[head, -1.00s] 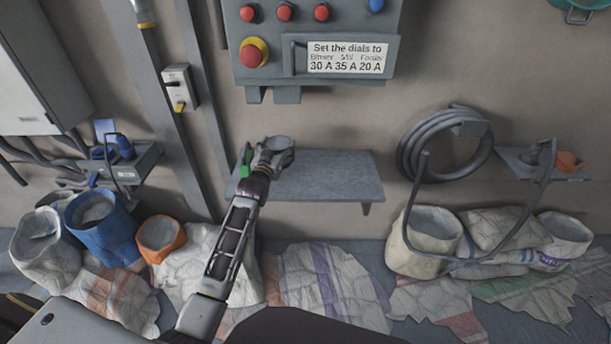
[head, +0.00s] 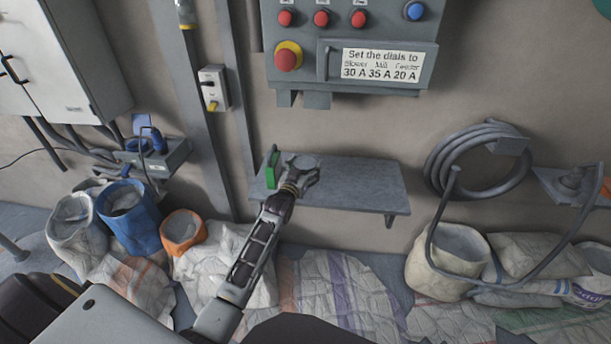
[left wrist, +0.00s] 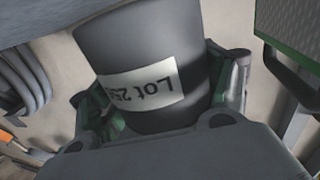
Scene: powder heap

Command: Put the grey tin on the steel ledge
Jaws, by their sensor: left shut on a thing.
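The grey tin (head: 303,162) is in my left gripper (head: 301,178), over the left part of the steel ledge (head: 365,187) in the head view. In the left wrist view the tin (left wrist: 135,45) is dark grey, with a white label reading "Lot 25" upside down. The fingers of my left gripper (left wrist: 165,105) are shut around it. Part of the ledge (left wrist: 35,22) shows at the top left there. I cannot tell whether the tin's base touches the ledge. My right gripper is not in view.
A green object (head: 272,169) stands at the ledge's left end, close to the tin. A grey control box (head: 350,45) hangs above. A coiled hose (head: 480,160) hangs to the right. Sacks and a blue bucket (head: 128,215) stand below. The ledge's right half is clear.

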